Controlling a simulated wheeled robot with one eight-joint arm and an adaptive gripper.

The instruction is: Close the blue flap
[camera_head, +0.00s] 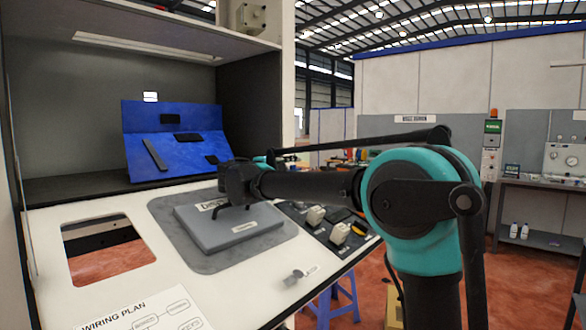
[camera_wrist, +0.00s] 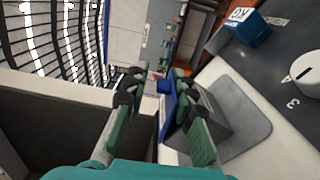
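A blue panel (camera_head: 180,158) with a crease across it and several black pieces on it leans in the cabinet at the back left of the head view. My gripper (camera_head: 235,197) is low over the grey labelled box (camera_head: 205,236), to the right of that panel. In the wrist view its two green fingers with black tips (camera_wrist: 156,88) are spread apart. A blue piece (camera_wrist: 168,112) shows nearly edge-on between them, beside the grey box. I cannot tell whether a finger touches it, or whether it is part of the large panel.
The grey box sits on a dark mat (camera_head: 280,225) on the white worktop. A square cutout (camera_head: 105,265) lies left of it and a wiring plan (camera_head: 150,315) in front. White blocks (camera_head: 340,233) stand to the right. The wrist view shows a blue cube (camera_wrist: 245,28) and a white cylinder (camera_wrist: 308,72).

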